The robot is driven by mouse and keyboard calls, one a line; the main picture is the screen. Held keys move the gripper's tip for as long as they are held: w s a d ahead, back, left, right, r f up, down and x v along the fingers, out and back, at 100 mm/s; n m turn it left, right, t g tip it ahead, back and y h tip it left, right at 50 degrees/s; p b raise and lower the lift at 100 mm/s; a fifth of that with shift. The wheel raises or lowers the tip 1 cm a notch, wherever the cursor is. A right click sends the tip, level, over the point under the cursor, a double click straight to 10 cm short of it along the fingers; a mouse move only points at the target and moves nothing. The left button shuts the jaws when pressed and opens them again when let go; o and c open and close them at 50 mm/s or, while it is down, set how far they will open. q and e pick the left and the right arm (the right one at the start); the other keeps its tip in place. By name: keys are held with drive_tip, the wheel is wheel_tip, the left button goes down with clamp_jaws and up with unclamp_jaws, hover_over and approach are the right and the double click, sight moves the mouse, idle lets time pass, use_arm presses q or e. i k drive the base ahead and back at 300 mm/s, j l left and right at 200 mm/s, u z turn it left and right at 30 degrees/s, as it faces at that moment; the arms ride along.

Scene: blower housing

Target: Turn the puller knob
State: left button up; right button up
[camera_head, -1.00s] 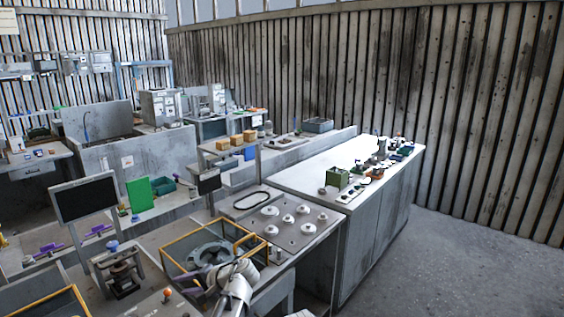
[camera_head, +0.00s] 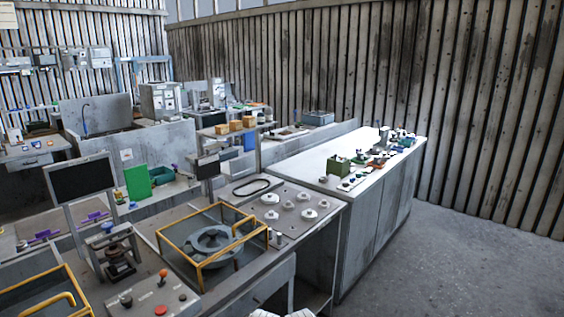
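I cannot tell for sure which part is the puller knob. A blue knob (camera_head: 108,228) tops a small dark device in a grey frame (camera_head: 118,262) at the left. An orange knob (camera_head: 163,273) stands upright on a grey control box (camera_head: 150,300) at the bottom, near a red button (camera_head: 160,310). A yellow-framed guard (camera_head: 200,262) surrounds a round grey housing (camera_head: 213,245) in the middle of the bench.
A plate with several white round parts (camera_head: 290,210) lies right of the guard. Dark monitors (camera_head: 82,180) (camera_head: 208,168) stand behind the bench. A white-topped counter (camera_head: 330,160) holds small parts at the right. Open floor (camera_head: 460,270) lies at the right front.

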sight(107, 227)
drive_tip(key=j+u, duration=0.15)
drive_tip(key=u, duration=1)
